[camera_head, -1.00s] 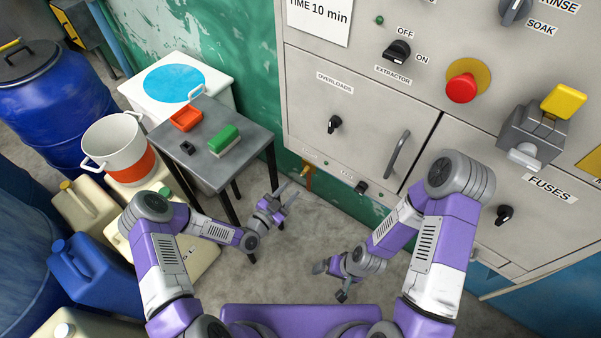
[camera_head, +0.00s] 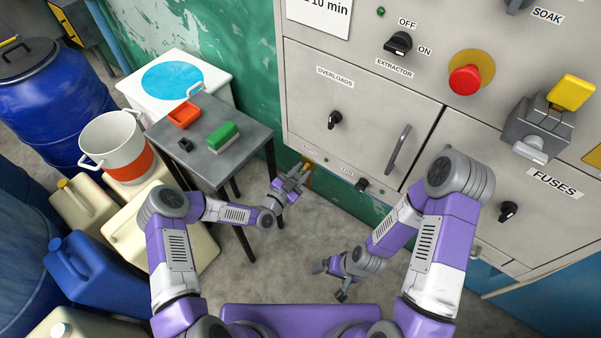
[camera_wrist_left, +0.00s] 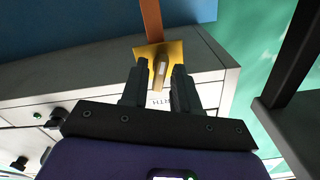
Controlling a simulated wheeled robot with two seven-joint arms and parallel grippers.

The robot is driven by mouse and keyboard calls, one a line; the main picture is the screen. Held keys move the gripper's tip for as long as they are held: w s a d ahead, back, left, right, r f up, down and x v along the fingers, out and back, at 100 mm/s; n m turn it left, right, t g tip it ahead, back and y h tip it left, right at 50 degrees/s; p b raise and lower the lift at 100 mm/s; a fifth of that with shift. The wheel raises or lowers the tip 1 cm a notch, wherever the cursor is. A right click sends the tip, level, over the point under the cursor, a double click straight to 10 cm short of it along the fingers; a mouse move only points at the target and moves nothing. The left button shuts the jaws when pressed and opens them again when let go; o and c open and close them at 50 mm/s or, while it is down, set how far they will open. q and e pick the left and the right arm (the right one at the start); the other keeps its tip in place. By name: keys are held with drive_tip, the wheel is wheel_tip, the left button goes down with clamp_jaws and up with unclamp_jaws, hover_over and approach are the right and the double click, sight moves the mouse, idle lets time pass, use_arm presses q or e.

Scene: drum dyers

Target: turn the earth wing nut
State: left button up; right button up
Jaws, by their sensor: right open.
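The earth wing nut (camera_wrist_left: 160,68) is a small brass piece on a yellow plate (camera_wrist_left: 176,52), with a copper-coloured strip (camera_wrist_left: 151,18) meeting the plate. In the left wrist view it shows just beyond and between my left gripper's (camera_wrist_left: 157,80) two dark fingers, which stand apart with no visible contact. In the head view my left gripper (camera_head: 298,175) is at the cabinet's lower left corner and largely covers the nut. My right gripper (camera_head: 330,282) is open and empty, low above the floor at the centre.
The grey cabinet (camera_head: 375,120) carries knobs, a handle (camera_head: 398,150) and a red button (camera_head: 465,79). Canisters crowd the left.

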use_arm(q)
clamp_jaws()
drive_tip(key=shift+m, duration=0.3)
drive_tip(key=m+b, duration=0.1)
drive_tip(key=m, duration=0.3)
drive_tip(key=shift+m+b, duration=0.3)
drive_tip(key=shift+b, duration=0.05)
drive_tip(key=m+b, duration=0.3)
drive_tip(key=m, duration=0.5)
drive_tip(key=shift+m+b, duration=0.35)
drive_tip(key=shift+m, duration=1.95)
